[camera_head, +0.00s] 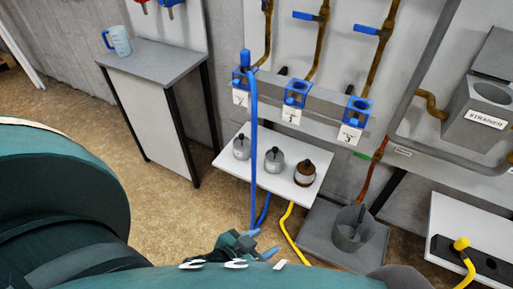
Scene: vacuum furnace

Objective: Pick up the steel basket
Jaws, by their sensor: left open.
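A dark grey open container (346,238), possibly the steel basket, stands on a low grey platform (318,243) at the lower right; something dark sticks up inside it. I cannot tell its material. My left gripper (262,243) shows at the bottom middle, to the left of the container and apart from it. Its fingertips are spread with nothing visible between them. Part of the gripper is hidden behind my teal arm. My right gripper is not in view.
A white shelf (258,183) holds two grey bottles and a brown jar (305,173). A blue hose (252,130) and a yellow hose (287,232) hang near my gripper. A strainer box (484,106) is at right.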

